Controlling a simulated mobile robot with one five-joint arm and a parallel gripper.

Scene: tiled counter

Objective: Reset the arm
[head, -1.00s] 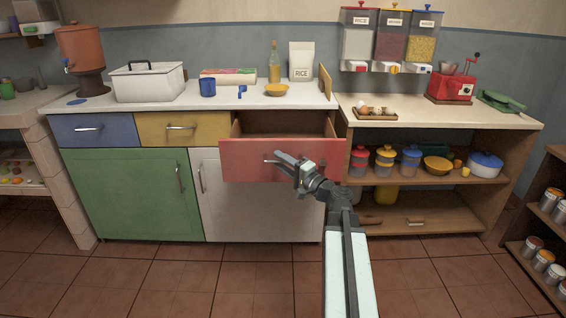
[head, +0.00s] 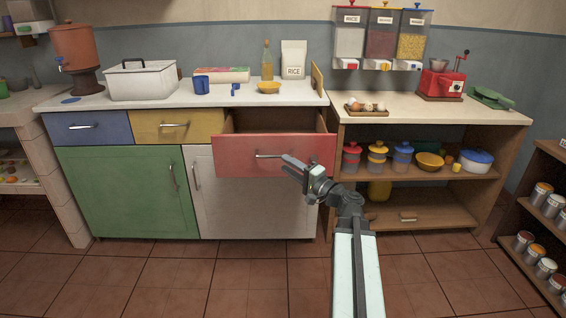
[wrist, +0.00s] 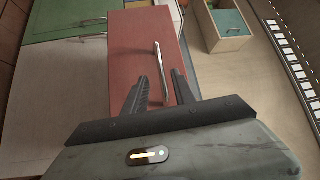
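My gripper (head: 287,158) is at the front of the pulled-out red drawer (head: 310,155), near the right end of its metal handle. In the wrist view my gripper (wrist: 159,76) has its two dark fingers apart, with the silver handle (wrist: 158,62) showing between them. The red drawer front (wrist: 130,50) lies behind the handle. I cannot tell how far the fingertips stand from the handle. Nothing is held. My arm reaches up from the bottom of the head view, right of centre.
The white counter (head: 215,98) holds a white bin (head: 142,82), a blue mug (head: 201,86), a yellow bowl (head: 268,87) and a bottle. An open shelf unit (head: 440,107) stands right. The tiled floor (head: 200,275) in front is clear.

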